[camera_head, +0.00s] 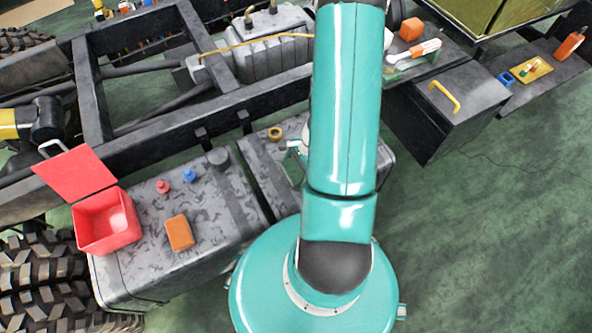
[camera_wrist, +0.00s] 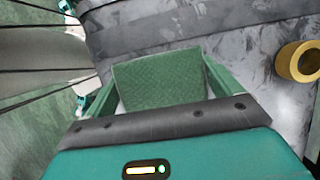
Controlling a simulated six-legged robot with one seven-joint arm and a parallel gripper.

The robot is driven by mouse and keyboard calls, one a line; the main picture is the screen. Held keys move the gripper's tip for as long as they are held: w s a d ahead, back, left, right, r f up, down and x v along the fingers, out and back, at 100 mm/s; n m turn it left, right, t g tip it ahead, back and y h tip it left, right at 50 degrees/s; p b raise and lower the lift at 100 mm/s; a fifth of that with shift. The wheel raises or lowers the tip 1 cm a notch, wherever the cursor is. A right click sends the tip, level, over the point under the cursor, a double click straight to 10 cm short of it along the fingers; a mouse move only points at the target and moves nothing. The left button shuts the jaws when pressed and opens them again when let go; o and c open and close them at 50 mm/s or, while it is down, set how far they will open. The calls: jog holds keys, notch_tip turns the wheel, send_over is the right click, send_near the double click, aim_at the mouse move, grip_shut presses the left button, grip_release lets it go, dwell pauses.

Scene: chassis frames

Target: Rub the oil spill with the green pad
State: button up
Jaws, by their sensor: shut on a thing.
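In the wrist view my gripper (camera_wrist: 157,88) is shut on the green pad (camera_wrist: 158,74), a textured block held between its two fingers. The pad is over or against a grey, patchy metal tank top (camera_wrist: 220,60); I cannot tell whether it touches. In the head view my arm hides the pad and most of the gripper, which is at the right-hand tank (camera_head: 262,165). Dark blotches mark the tank tops, but I cannot make out a distinct oil spill in either view.
A yellow ring (camera_wrist: 298,61) lies right of the pad, also in the head view (camera_head: 275,133). The left tank carries an open red box (camera_head: 108,225), an orange block (camera_head: 179,233) and small red and blue pieces. Black chassis rails (camera_head: 130,145) run behind. Green floor at right is clear.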

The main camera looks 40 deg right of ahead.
jog(key=shift+r, duration=3.95)
jog(key=shift+f, duration=0.25)
